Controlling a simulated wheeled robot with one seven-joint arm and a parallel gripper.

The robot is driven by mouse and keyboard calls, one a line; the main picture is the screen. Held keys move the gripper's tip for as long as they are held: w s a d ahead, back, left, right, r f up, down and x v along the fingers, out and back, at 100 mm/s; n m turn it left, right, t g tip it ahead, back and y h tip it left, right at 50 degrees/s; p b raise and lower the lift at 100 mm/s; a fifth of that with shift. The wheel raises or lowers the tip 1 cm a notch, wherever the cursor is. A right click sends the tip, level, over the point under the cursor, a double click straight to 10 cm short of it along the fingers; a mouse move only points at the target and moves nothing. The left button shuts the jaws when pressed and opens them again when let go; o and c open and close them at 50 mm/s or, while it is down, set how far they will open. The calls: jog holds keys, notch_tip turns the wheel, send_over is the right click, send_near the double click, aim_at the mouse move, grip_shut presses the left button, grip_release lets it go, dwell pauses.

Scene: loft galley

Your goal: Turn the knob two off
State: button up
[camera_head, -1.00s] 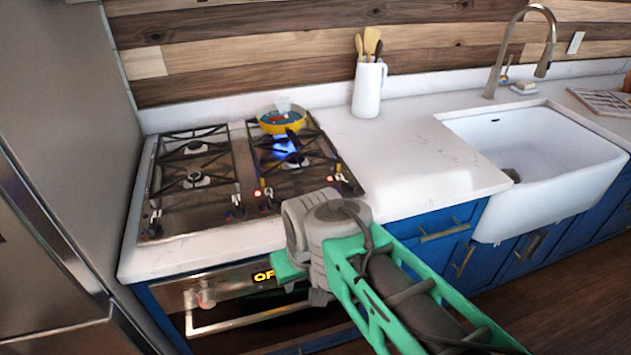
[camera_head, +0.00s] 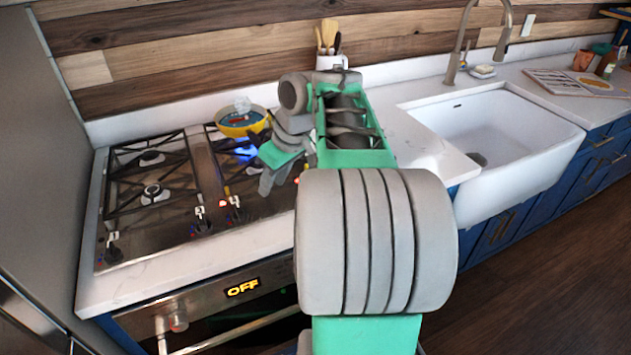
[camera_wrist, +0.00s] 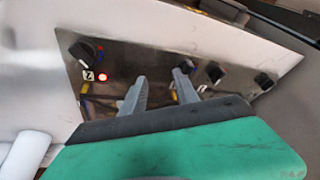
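In the wrist view, a black knob (camera_wrist: 85,51) stands on the dark stove panel at upper left. A small label (camera_wrist: 88,76) that looks like a 2 and a lit red light (camera_wrist: 102,77) are beside it. My gripper (camera_wrist: 161,82) is open, its two grey fingers apart over the panel, to the right of this knob and not touching it. In the head view my gripper (camera_head: 270,178) is over the stove's right front, hiding the rightmost controls. A blue flame (camera_head: 246,151) burns at the back right, by a yellow pan (camera_head: 240,124).
Other knobs line the panel in the wrist view, one (camera_wrist: 215,72) just right of my fingers and another (camera_wrist: 264,80) farther right. The oven display (camera_head: 242,288) reads OFF. A utensil crock (camera_head: 331,62) and a white sink (camera_head: 500,130) are to the right.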

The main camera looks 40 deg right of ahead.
jog(key=s+d+n, duration=0.1)
jog(key=s+d, duration=0.3)
jog(key=d, duration=1)
jog(key=b+x, duration=0.1)
jog(key=x, duration=0.2)
jog(key=b+x, duration=0.1)
jog(key=x, duration=0.3)
jog(key=shift+w, duration=0.25)
jog(key=shift+c, duration=0.5)
grip_shut()
